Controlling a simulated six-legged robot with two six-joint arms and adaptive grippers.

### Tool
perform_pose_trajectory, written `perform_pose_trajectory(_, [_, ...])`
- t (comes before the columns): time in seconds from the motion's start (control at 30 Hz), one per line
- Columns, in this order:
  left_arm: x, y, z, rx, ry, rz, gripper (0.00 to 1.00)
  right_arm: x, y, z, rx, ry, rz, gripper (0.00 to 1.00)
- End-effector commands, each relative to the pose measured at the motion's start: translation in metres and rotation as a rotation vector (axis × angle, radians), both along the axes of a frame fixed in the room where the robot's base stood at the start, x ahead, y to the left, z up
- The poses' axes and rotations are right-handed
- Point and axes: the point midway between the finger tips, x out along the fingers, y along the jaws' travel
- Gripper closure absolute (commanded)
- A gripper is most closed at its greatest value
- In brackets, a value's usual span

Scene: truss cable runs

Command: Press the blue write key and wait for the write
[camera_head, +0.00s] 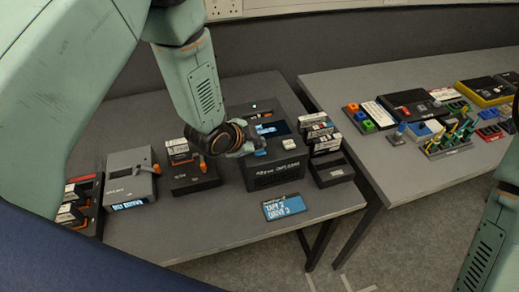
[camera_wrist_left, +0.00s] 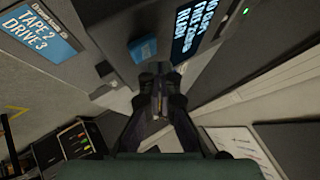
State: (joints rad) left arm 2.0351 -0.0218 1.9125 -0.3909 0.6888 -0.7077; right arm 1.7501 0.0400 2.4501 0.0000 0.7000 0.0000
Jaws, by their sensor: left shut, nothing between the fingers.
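The dark box-shaped console (camera_head: 275,175) stands on the left table. Its blue key (camera_head: 261,153) is on the sloped top beside a pale key (camera_head: 289,144), under a lit screen (camera_head: 272,128). My left gripper (camera_head: 247,150) is shut and empty, just left of the blue key. In the left wrist view its fingertips (camera_wrist_left: 160,85) are close to the blue key (camera_wrist_left: 143,50); I cannot tell whether they touch it. The screen (camera_wrist_left: 195,25) there shows pale text, partly cut off. My right gripper is out of view; only my right arm shows.
A blue card reading tape 2, drive 3 (camera_wrist_left: 40,35) is at the console's front. Drive units (camera_head: 130,178) and (camera_head: 190,165) stand left. A cartridge rack (camera_head: 330,165) stands right. The second table (camera_head: 405,165) holds several coloured parts.

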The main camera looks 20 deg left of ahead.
Motion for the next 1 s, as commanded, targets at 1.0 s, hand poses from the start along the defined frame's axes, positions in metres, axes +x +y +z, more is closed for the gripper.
perform_pose_trajectory(1.0, [-0.0021, -0.0006, -0.0084, 0.000, 0.000, 0.000, 1.00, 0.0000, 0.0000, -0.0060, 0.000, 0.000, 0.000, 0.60])
